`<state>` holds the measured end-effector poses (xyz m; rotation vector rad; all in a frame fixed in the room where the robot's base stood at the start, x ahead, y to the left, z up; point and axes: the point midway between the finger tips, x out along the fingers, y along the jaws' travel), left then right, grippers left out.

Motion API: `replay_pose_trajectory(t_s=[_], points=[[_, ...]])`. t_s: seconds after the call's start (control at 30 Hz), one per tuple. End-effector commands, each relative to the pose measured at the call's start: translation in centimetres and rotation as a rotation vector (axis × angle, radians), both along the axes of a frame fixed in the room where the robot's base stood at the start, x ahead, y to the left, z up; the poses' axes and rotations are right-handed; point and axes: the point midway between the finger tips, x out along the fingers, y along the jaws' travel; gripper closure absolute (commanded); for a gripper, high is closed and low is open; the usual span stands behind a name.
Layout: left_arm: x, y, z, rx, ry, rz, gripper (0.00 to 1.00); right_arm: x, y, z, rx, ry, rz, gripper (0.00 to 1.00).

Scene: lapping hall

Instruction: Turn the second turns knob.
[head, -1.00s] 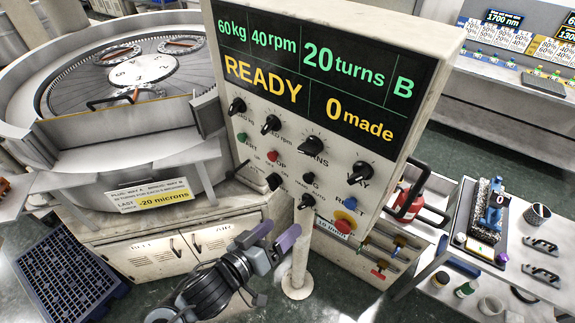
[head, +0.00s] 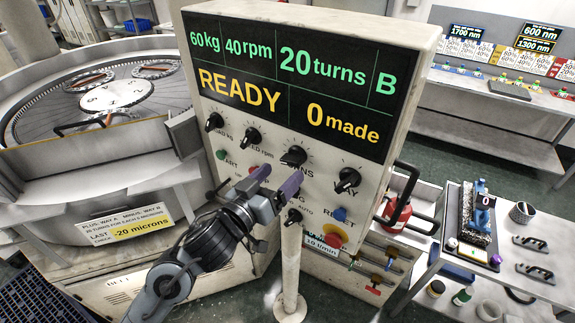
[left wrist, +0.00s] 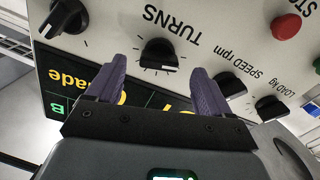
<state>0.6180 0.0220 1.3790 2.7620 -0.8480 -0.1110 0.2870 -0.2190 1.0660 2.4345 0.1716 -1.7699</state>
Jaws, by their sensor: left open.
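The turns knob (head: 293,156) is a black pointer knob on the white panel, third in the upper row under the display. In the left wrist view the knob (left wrist: 159,54), labelled TURNS upside down, lies between and just beyond my fingertips. My left gripper (head: 277,177) is open and empty, just below the knob in the head view. Its purple fingers (left wrist: 160,72) point at the panel and look apart from the knob; the exact gap is hard to tell. The display (head: 290,82) reads 20 turns, READY and 0 made. Only one knob labelled TURNS shows.
Neighbouring knobs are speed (head: 250,136) and way (head: 346,180). A blue reset button (head: 339,214) and a red stop button (head: 335,235) sit lower right. My left arm covers some lower controls. The round lapping machine (head: 110,95) stands left; a small bench with parts stands right.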

Motion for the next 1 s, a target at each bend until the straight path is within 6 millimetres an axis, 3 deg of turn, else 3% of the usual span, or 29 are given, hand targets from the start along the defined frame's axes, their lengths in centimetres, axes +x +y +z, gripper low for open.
replay_pose_trajectory(t_s=[0.3,0.7,1.0], points=[[2.8,-2.0,0.0,0.000,0.000,0.000,0.19,0.0,0.2,0.6,0.007,0.000,-0.004,0.57],[3.2,-2.2,0.0,0.000,0.000,0.001,0.19,0.0,0.1,0.6,0.005,0.001,-0.003,0.57],[3.2,-2.2,0.0,0.000,0.000,0.000,0.65,0.0,-0.1,0.6,-0.004,0.001,0.003,0.57]])
